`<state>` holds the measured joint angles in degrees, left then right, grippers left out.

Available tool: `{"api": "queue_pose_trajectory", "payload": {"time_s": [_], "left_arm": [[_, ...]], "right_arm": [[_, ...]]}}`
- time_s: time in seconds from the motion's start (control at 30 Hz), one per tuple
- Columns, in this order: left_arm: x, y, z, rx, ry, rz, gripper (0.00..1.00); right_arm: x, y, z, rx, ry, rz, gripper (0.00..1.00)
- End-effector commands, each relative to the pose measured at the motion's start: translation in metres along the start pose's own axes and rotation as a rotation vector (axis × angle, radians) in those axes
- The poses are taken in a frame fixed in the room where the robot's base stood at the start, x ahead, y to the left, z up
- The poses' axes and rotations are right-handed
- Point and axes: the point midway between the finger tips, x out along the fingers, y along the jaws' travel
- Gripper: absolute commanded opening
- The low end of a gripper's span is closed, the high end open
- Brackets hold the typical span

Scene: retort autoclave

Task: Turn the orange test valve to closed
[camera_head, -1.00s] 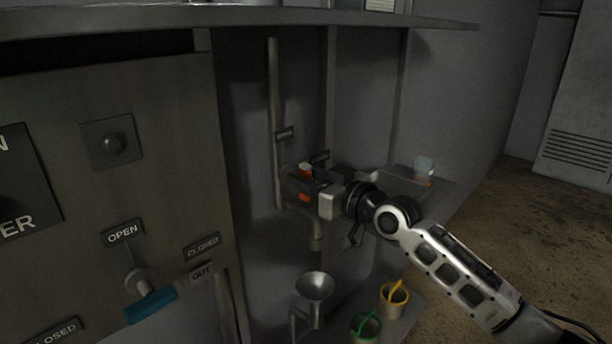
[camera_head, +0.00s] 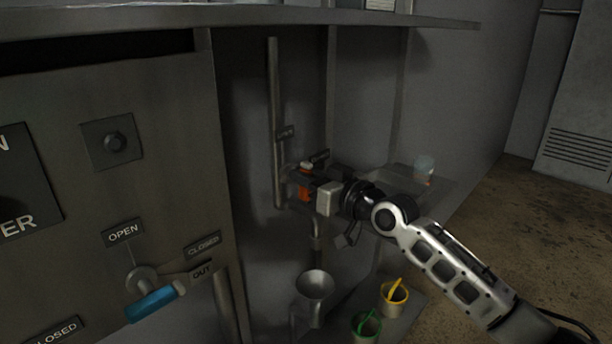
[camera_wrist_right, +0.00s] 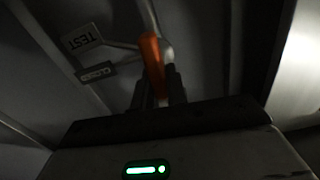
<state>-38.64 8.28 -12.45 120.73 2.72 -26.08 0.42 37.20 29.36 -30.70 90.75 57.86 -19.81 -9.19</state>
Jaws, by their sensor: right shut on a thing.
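The orange test valve handle (camera_head: 305,193) is on the pipework in the recess, partly hidden by my right gripper. In the right wrist view the orange handle (camera_wrist_right: 151,58) extends up from between the two dark fingers, slightly tilted. My right gripper (camera_head: 299,183) is shut on the handle; its fingers also show in the right wrist view (camera_wrist_right: 158,92). A TEST label (camera_wrist_right: 80,39) and a smaller label (camera_wrist_right: 97,72), too dim to read surely, sit beside the handle. My left gripper is out of view.
A blue-handled valve (camera_head: 152,303) with OPEN and CLOSED labels is on the left panel. A funnel (camera_head: 315,286) stands below my gripper. A clear container (camera_head: 424,168) rests on a shelf.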

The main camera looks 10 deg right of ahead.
Motion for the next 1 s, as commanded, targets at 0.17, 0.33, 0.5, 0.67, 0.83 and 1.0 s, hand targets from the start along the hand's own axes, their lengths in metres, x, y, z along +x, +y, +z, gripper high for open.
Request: {"api": "queue_pose_trajectory", "payload": {"time_s": [0.17, 0.33, 0.5, 0.67, 0.83, 1.0], "left_arm": [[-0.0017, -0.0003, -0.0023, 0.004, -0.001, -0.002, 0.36], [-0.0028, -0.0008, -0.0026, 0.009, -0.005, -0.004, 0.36], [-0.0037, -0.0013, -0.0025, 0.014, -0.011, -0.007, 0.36], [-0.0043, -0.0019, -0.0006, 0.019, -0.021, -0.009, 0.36], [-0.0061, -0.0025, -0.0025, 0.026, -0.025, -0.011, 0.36], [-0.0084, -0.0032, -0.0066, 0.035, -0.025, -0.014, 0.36]], "right_arm": [[-0.0001, 0.0016, 0.0006, 0.128, -0.003, 0.001, 0.0], [0.0, 0.0031, 0.0007, 0.285, -0.002, 0.0, 0.0], [-0.0001, 0.0049, 0.0016, 0.448, -0.003, 0.001, 0.0], [-0.0001, 0.0066, 0.0025, 0.601, -0.003, 0.001, 0.0], [0.0, 0.0077, 0.0034, 0.763, -0.003, 0.0, 0.0], [0.0, 0.009, 0.0053, 0.925, -0.004, 0.001, 0.0]]}}
